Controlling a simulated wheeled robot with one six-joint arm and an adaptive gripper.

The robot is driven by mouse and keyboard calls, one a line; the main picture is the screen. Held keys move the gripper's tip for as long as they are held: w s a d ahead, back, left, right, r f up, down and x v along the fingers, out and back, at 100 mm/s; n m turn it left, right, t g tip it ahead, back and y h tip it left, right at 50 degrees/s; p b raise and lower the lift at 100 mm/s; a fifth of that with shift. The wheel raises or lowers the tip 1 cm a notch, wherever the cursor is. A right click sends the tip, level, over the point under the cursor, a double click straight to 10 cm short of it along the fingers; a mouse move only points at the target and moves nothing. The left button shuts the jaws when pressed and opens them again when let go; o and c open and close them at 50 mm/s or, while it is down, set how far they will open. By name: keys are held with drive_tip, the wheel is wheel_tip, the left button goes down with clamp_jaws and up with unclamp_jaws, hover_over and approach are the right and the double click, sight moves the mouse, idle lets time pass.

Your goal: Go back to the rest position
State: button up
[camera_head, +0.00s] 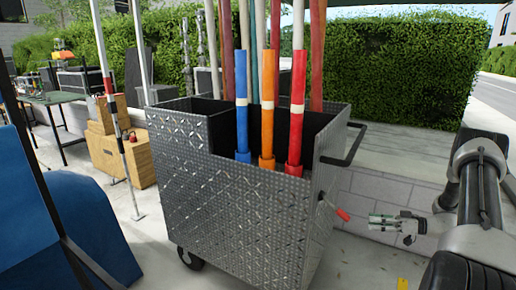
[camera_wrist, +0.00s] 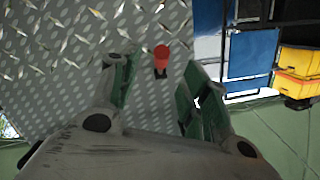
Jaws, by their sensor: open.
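My gripper (camera_head: 388,222) is at the lower right of the head view, to the right of the metal cart. It also shows in the wrist view (camera_wrist: 160,92), with its green-lined fingers spread apart and nothing between them. A red-ended handle (camera_head: 342,214) sticks out from the cart's right side, just left of my gripper and apart from it. In the wrist view the red end (camera_wrist: 162,52) shows ahead, between the two fingers' directions, against the diamond-plate wall.
The diamond-plate cart (camera_head: 235,215) on wheels holds several upright coloured poles, including blue (camera_head: 241,110), orange (camera_head: 267,115) and red (camera_head: 296,110). A black push bar (camera_head: 350,148) juts from its right side. Blue material (camera_head: 85,225) stands left; a low block wall (camera_head: 385,195) is behind my gripper.

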drive_tip(key=s+a+f+m+g+h, duration=0.1)
drive_tip(key=s+a+f+m+g, duration=0.2)
drive_tip(key=s+m, duration=0.45)
drive_tip(key=s+r+m+g+h, duration=0.2)
drive_tip(key=s+r+m+g, duration=0.25)
drive_tip(key=s+r, duration=0.2)
drive_tip(key=s+a+r+n+t+h, duration=0.1)
drive_tip(key=s+a+r+h, duration=0.2)
drive_tip(key=r, duration=0.7)
drive_tip(key=s+a+r+n+t+h, duration=0.1)
drive_tip(key=s+a+r+t+h, duration=0.1)
drive_tip(key=s+r, duration=0.6)
drive_tip(key=s+a+r+n+t+h, duration=0.1)
drive_tip(key=s+a+r+h, duration=0.4)
drive_tip(key=r, duration=0.9)
drive_tip(key=shift+s+r+n+h, duration=0.15)
drive_tip(key=shift+s+n+h, duration=0.45)
drive_tip(key=shift+s+h, duration=0.15)
drive_tip(key=shift+a+t, duration=0.1)
drive_tip(key=shift+t, duration=0.15)
